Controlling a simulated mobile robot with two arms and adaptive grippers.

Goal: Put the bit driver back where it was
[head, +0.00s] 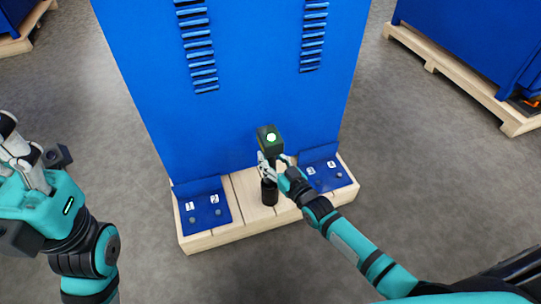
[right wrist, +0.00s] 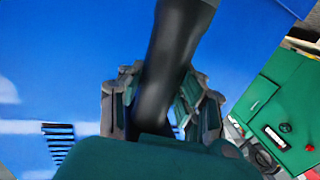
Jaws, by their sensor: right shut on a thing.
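The bit driver is a dark green and black tool (head: 267,138) with a bright light spot on its top. Its black handle (head: 269,192) hangs down over the middle of the wooden pallet base. My right gripper (head: 272,165) is shut on it in front of the blue panel. In the right wrist view the black handle (right wrist: 172,55) runs between the fingers, and dark green covers the lower edge. Whether the tool's lower end touches the wood cannot be told. My left gripper (head: 18,150) is at the left edge, away from the panel; its finger opening is unclear.
A tall blue panel (head: 240,80) with two columns of slots stands on a wooden pallet (head: 245,215). Blue plates numbered 1 and 2 (head: 213,217) and 3 and 4 (head: 338,180) flank bare planks. Another blue unit on a pallet (head: 455,88) stands at right. Grey floor is clear around.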

